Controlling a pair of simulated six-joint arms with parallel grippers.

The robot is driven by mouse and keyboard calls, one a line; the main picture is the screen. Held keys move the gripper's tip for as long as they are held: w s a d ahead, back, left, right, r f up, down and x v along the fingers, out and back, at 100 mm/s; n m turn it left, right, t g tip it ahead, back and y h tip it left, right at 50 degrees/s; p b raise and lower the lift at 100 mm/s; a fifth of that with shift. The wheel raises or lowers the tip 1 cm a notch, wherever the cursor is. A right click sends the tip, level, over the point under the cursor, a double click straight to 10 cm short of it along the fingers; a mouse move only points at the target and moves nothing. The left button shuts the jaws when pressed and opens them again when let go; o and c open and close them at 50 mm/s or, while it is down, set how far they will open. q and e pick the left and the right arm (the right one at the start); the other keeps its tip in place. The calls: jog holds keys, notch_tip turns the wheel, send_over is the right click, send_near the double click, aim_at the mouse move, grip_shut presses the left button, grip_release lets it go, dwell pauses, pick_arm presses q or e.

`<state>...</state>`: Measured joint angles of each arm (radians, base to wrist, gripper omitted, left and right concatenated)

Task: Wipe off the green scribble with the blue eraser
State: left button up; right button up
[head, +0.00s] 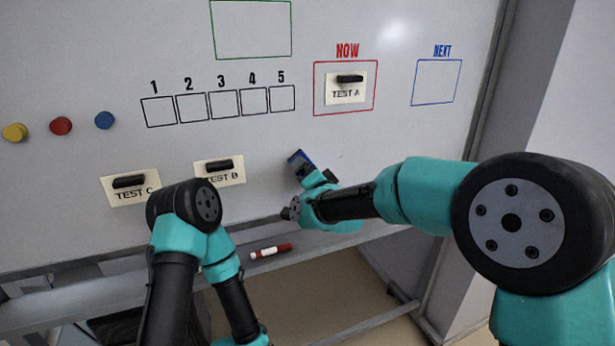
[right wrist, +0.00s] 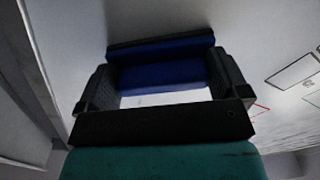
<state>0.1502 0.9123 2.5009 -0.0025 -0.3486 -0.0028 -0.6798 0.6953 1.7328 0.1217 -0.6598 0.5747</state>
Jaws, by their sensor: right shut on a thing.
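The blue eraser (head: 301,161), blue with a dark edge, is held up near the whiteboard, below and left of the NOW box. My right gripper (head: 314,181) is shut on it. In the right wrist view the eraser (right wrist: 165,74) spans between the two black fingers, with the whiteboard behind it. I cannot tell whether the eraser touches the board. No green scribble shows in either view; my arms cover part of the board. My left gripper is out of view; its arm folds down past the bottom edge.
The whiteboard (head: 330,140) bears cards TEST A (head: 345,94), TEST B (head: 222,178) and TEST C (head: 120,196) under black clips, and yellow (head: 15,132), red (head: 60,126) and blue (head: 105,120) magnets. A red marker (head: 270,251) lies on the ledge. A green-outlined box (head: 250,57) is at top.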

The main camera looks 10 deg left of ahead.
jog(key=shift+d, duration=0.1)
jog(key=shift+w+d, duration=1.2)
jog(key=shift+d, duration=0.15)
jog(key=shift+w+d, duration=0.5)
jog(key=shift+d, duration=0.25)
jog(key=shift+w+d, duration=0.45)
jog(key=shift+d, duration=0.25)
jog(key=shift+w+d, duration=1.2)
jog(key=shift+d, duration=0.2)
jog(key=shift+d, duration=0.1)
jog(key=shift+w+d, duration=0.5)
jog(key=shift+d, duration=0.2)
jog(key=shift+w+d, duration=0.45)
jog(key=shift+d, duration=0.2)
